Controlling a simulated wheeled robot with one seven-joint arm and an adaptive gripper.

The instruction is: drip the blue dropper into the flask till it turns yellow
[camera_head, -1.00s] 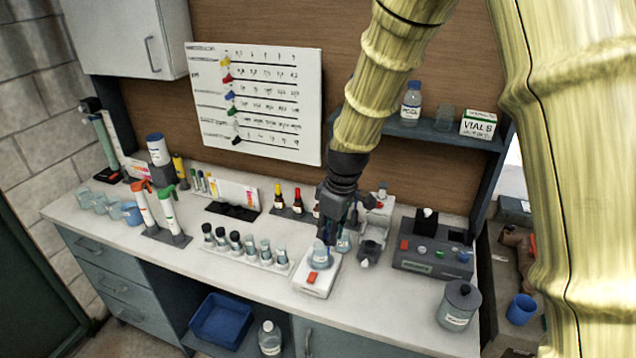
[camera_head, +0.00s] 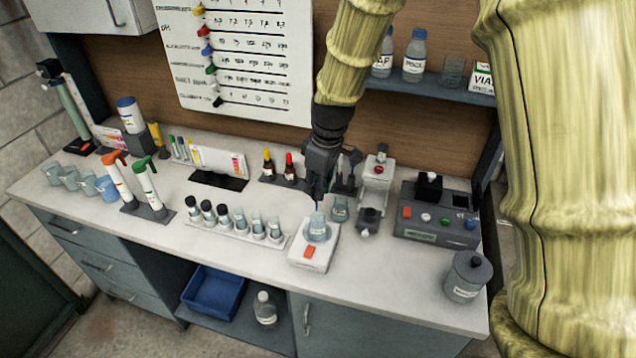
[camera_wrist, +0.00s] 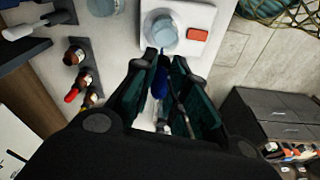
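The flask (camera_head: 317,230) holds pale bluish liquid and stands on a white stirrer plate (camera_head: 310,258) with an orange-red button. It also shows in the wrist view (camera_wrist: 163,34), below the fingertips. My gripper (camera_head: 318,186) points down just above the flask. In the wrist view, the blue dropper (camera_wrist: 159,84) is between my fingers, which are closed around it. Its thin blue tip (camera_head: 318,206) points down at the flask's mouth. I cannot tell whether the tip is inside the mouth. No yellow shows in the flask.
A second small glass vessel (camera_head: 340,210) stands close behind the flask. A vial rack (camera_head: 232,233) is to the left, and brown dropper bottles (camera_head: 289,168) stand behind. A grey instrument box (camera_head: 437,215) is to the right. The front counter strip is clear.

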